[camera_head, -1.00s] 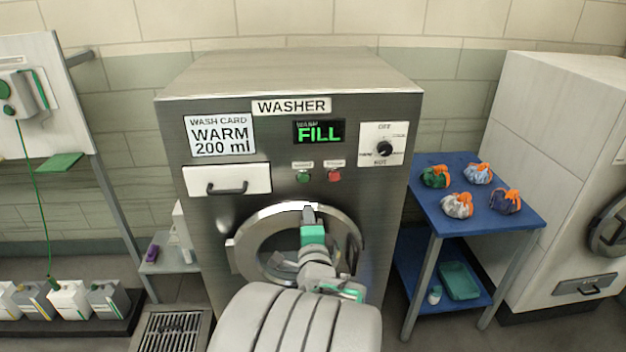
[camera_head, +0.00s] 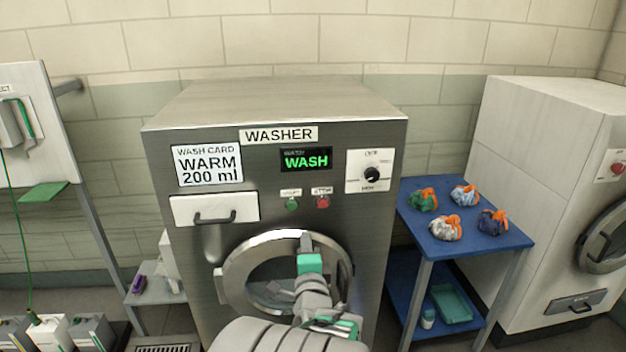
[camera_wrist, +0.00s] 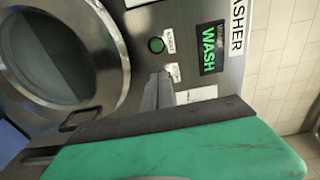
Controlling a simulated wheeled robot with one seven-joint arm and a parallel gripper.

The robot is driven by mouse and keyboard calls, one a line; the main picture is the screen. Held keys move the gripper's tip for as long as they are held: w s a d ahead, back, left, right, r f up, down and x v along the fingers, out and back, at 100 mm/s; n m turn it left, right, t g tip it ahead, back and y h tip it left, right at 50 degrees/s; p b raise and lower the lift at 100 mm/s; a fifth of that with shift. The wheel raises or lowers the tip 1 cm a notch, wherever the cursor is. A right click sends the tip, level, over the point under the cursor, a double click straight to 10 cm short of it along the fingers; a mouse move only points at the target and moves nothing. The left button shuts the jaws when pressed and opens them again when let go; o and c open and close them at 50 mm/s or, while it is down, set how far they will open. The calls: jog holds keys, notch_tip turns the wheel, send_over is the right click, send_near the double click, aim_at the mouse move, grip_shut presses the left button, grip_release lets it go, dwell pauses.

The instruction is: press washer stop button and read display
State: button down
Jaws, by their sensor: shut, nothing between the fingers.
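The washer (camera_head: 170,265) is a steel machine with a round door. Its display (camera_head: 306,159) reads WASH in large green letters, with a smaller line above too small to read surely; WASH also shows sideways in the wrist view (camera_wrist: 209,48). The red stop button (camera_head: 323,203) sits below the display, right of the green start button (camera_head: 292,205). My gripper (camera_head: 306,238) is shut and empty, in front of the door's upper rim, below the buttons in the head view. In the wrist view its fingertips (camera_wrist: 162,80) overlap the stop button's area and largely hide it; contact cannot be told.
The wash card (camera_head: 208,165) reads WARM 200 ml. A dial (camera_head: 371,174) is right of the display, and a drawer with a handle (camera_head: 214,208) is at left. A blue table (camera_head: 415,220) with several tied bags stands right of the washer.

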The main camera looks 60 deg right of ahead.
aim_at(323, 205)
jog(key=s+d+f+m+g+h+p, duration=0.1)
jog(key=s+d+f+m+g, duration=0.15)
jog(key=s, duration=0.45)
jog(key=s+d+f+m+g+h+p, duration=0.1)
jog(key=s+d+f+m+g, duration=0.2)
jog(key=s, duration=0.4)
jog(key=w+a+r+n+t+y, duration=0.1)
jog(key=w+r+n+t+y, duration=0.1)
jog(key=w+r+n+t, duration=0.3)
jog(key=w+n+t, duration=0.1)
jog(key=w, duration=0.2)
jog(key=shift+w+a+y, duration=0.3)
jog(key=shift+r, duration=0.1)
jog(key=p+x, duration=0.4)
jog(key=x, duration=0.9)
jog(key=shift+d+r+p, duration=0.1)
jog(key=shift+r+p, duration=0.05)
jog(key=shift+p, duration=0.15)
jog(key=shift+w+d, duration=0.3)
jog(key=shift+d, duration=0.05)
